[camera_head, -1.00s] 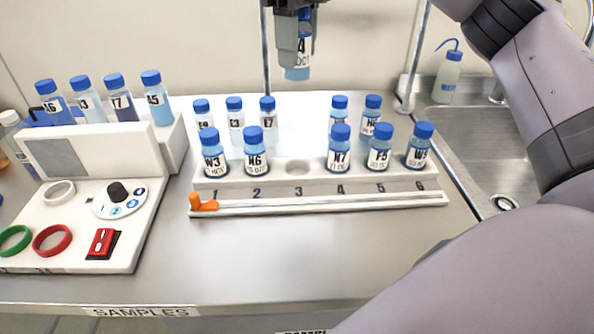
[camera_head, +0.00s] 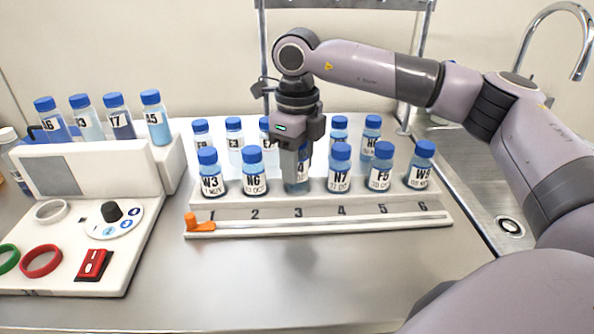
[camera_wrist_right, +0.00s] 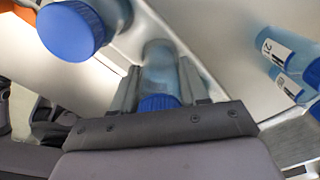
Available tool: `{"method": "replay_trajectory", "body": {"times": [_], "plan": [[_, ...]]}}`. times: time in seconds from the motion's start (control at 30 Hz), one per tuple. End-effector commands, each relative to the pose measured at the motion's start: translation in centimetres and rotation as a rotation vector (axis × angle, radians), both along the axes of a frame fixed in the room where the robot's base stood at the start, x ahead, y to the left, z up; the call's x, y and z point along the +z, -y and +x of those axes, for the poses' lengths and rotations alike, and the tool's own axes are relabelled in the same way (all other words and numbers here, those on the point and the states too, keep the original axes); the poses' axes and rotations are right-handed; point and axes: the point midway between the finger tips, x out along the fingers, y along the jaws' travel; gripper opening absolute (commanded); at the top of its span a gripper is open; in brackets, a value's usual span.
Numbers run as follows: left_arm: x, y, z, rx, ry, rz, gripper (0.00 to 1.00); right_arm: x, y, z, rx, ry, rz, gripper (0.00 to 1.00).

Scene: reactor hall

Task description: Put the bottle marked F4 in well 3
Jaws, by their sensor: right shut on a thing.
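My right gripper (camera_head: 297,160) is shut on a blue-capped bottle (camera_head: 296,183) at well 3 of the white rack (camera_head: 330,200). The bottle is upright behind the number 3, in line with the front row. Its label is mostly hidden by the fingers; only part of a mark like a 4 shows. I cannot tell whether its base is fully seated in the well. In the right wrist view the same bottle (camera_wrist_right: 160,72) is between the two fingers (camera_wrist_right: 158,88). My left gripper is not in view.
Front-row neighbours are N6 (camera_head: 252,172) at well 2 and N7 (camera_head: 340,168) at well 4, close on both sides. More bottles stand in the back row. An orange slider (camera_head: 199,224) sits at the rack's left front. A sample machine (camera_head: 75,170) stands left, a sink right.

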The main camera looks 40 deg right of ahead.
Motion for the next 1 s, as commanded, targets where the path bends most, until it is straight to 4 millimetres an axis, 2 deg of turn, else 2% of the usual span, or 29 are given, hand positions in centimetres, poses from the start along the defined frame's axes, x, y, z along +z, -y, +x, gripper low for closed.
{"method": "replay_trajectory", "body": {"times": [0.03, 0.17, 0.57, 0.6, 0.63, 0.67, 1.0], "plan": [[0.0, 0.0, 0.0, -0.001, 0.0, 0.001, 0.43, -0.9, 0.1, -0.1, -0.001, -0.004, -0.002, 0.12], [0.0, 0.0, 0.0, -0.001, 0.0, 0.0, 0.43, -2.1, 0.0, 0.0, 0.0, -0.001, 0.0, 0.12], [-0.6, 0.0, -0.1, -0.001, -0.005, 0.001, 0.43, -2.6, 0.0, 0.0, 0.0, 0.0, 0.001, 0.12], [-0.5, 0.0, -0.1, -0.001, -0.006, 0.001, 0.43, -2.5, 0.0, 0.0, 0.0, 0.0, 0.0, 0.56], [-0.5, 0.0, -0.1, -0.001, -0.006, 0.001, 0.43, -2.5, 0.0, 0.0, 0.0, 0.0, 0.0, 0.66], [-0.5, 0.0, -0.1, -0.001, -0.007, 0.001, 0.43, -2.5, 0.0, 0.0, 0.0, -0.001, 0.0, 0.69], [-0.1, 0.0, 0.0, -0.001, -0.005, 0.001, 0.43, -2.0, 0.0, 0.0, 0.001, 0.0, 0.0, 0.69]]}}
